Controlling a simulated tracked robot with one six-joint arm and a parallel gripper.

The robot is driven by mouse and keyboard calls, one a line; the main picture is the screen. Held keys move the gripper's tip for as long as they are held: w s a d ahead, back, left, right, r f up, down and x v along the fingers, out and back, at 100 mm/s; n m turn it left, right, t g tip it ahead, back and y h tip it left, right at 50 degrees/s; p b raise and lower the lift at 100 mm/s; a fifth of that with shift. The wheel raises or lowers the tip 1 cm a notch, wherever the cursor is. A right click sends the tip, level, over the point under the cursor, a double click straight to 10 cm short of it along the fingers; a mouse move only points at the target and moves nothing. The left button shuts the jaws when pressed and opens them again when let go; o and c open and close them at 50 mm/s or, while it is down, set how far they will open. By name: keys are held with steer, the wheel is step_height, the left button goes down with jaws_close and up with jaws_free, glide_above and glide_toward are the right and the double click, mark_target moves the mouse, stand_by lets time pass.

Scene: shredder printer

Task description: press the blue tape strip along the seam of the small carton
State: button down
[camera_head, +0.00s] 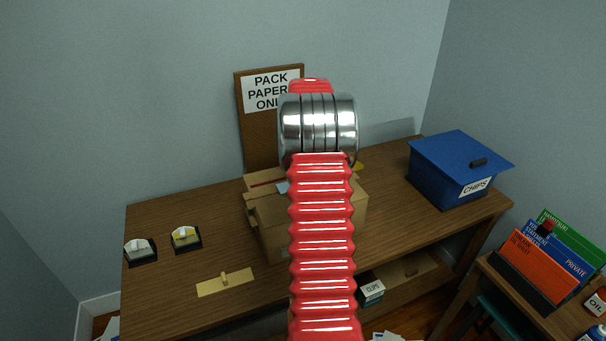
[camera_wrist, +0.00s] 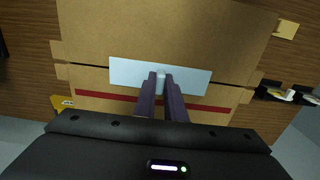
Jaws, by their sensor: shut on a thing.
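The small carton (camera_head: 270,211) stands on the wooden desk, partly hidden behind my red arm. Its brown top fills much of the wrist view (camera_wrist: 180,30), with a seam between flaps crossing it. A pale blue tape strip (camera_wrist: 130,72) lies over or just above the carton top, along the seam line. I cannot tell whether it touches. A corner of the strip shows in the head view (camera_head: 282,187). My gripper (camera_wrist: 161,76) is shut on the strip's small middle grip. In the head view my arm hides the gripper.
A dark red line (camera_wrist: 105,95) runs beside the strip. A yellow plate with a knob (camera_head: 225,282) and two black holders (camera_head: 141,250) (camera_head: 186,239) lie left on the desk (camera_head: 165,215). A blue CHIPS box (camera_head: 450,170) stands right. A sign board (camera_head: 253,130) leans behind.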

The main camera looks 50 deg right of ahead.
steer(key=shift+f, duration=0.55)
stand_by(0.9)
steer(key=c, duration=1.7)
jaws_free()
steer(key=shift+c, duration=0.2)
steer(key=shift+r, duration=0.1)
step_height(320, 180, up, 14)
steer(key=shift+f, duration=0.2)
